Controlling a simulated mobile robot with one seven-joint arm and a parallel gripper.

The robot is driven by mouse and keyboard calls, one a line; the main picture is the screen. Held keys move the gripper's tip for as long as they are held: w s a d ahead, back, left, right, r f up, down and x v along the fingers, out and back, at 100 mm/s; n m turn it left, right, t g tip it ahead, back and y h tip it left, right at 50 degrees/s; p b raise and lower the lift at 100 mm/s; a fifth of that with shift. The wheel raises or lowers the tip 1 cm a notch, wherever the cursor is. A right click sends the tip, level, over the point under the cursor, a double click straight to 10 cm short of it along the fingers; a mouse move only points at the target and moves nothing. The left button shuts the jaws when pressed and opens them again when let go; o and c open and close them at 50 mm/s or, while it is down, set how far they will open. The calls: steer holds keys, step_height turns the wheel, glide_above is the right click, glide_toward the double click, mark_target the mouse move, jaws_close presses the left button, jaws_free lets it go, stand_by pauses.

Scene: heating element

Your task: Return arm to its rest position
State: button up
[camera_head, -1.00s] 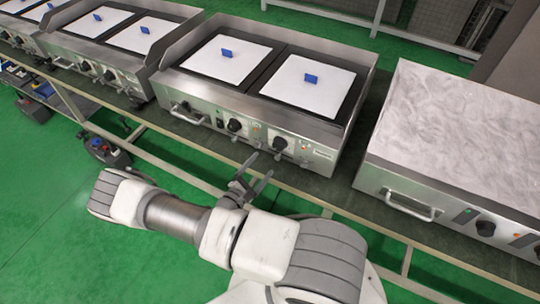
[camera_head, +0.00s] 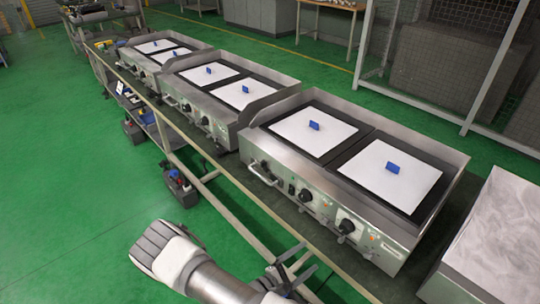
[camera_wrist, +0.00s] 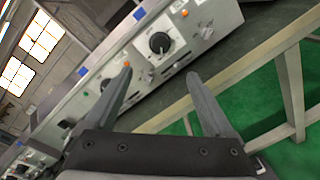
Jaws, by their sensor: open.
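My arm shows at the bottom of the head view, folded low in front of the bench. My gripper (camera_head: 296,265) is at its end, near the front edge of the bench and below the nearest griddle unit (camera_head: 352,222). In the wrist view my gripper (camera_wrist: 158,92) shows two dark fingers spread apart with nothing between them. Beyond the fingers is a steel front panel (camera_wrist: 110,85) with a black knob (camera_wrist: 159,43). The fingers appear apart from the panel, though the exact gap is hard to tell.
More griddle units (camera_head: 213,100) with white plates and blue tabs stand in a row along the bench. Another steel unit (camera_head: 497,245) stands at right. The bench frame rail (camera_head: 235,215) runs close to my arm. Green floor (camera_head: 75,190) at left is clear.

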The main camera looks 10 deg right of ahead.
steer(key=s+a+r+m+y, duration=0.2)
steer(key=s+r+m+y, duration=0.2)
steer(key=r, duration=1)
steer(key=s+a+r+m+g+y, duration=0.1)
steer(key=s+r+m+y, duration=0.4)
steer(key=r, duration=0.9)
steer(key=s+a+r+m+g+y, duration=0.1)
steer(key=s+a+r+m+y, duration=0.2)
steer(key=r, duration=1.2)
steer(key=s+m+y, duration=0.1)
steer(key=m+y, duration=0.1)
steer(key=y, duration=0.1)
steer(key=shift+s+y, duration=0.3)
steer(key=shift+s, duration=0.05)
steer(key=shift+m, duration=0.3)
